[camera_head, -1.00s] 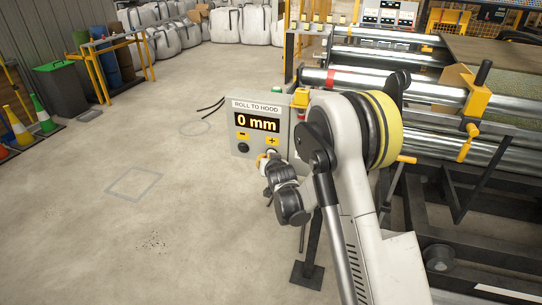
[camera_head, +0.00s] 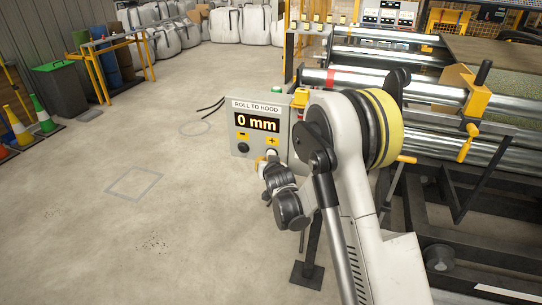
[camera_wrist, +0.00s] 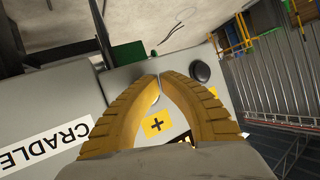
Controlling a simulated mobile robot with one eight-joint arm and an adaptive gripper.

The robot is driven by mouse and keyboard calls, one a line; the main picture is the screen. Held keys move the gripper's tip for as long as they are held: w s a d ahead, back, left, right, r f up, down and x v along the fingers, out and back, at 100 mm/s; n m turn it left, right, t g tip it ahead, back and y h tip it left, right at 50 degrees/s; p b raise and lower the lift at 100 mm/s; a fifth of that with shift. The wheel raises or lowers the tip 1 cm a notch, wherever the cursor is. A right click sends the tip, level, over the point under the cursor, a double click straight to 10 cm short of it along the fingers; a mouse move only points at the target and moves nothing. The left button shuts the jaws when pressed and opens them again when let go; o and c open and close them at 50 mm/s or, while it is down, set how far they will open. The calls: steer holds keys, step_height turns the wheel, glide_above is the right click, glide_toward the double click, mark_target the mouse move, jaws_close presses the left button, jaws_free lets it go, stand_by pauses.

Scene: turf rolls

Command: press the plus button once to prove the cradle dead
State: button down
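The control panel (camera_head: 257,106) is a grey box marked "ROLL TO HOOD", and its display (camera_head: 257,122) reads 0 mm. The yellow plus label (camera_head: 272,141) is on its lower right. It also shows between my fingers in the wrist view (camera_wrist: 157,124). The plus button (camera_head: 271,152) lies below its label and is mostly hidden by my fingertips in the wrist view. The black minus button (camera_head: 243,147) is to its left. My gripper (camera_head: 261,162) is empty, its yellow fingertips (camera_wrist: 160,76) together in front of the plus button. Contact cannot be told.
A white "CRADLE" label (camera_wrist: 48,145) is on a grey surface beside the plus label. The machine with steel rollers (camera_head: 390,89) stands right of the panel, with a yellow-handled clamp (camera_head: 479,96). The concrete floor (camera_head: 100,215) to the left is open.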

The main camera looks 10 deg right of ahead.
steer(key=s+a, duration=0.1)
steer(key=s, duration=0.2)
steer(key=s+a, duration=0.1)
steer(key=shift+s+a, duration=0.15)
steer(key=shift+a, duration=0.2)
steer(key=shift+r, duration=0.1)
stand_by(0.6)
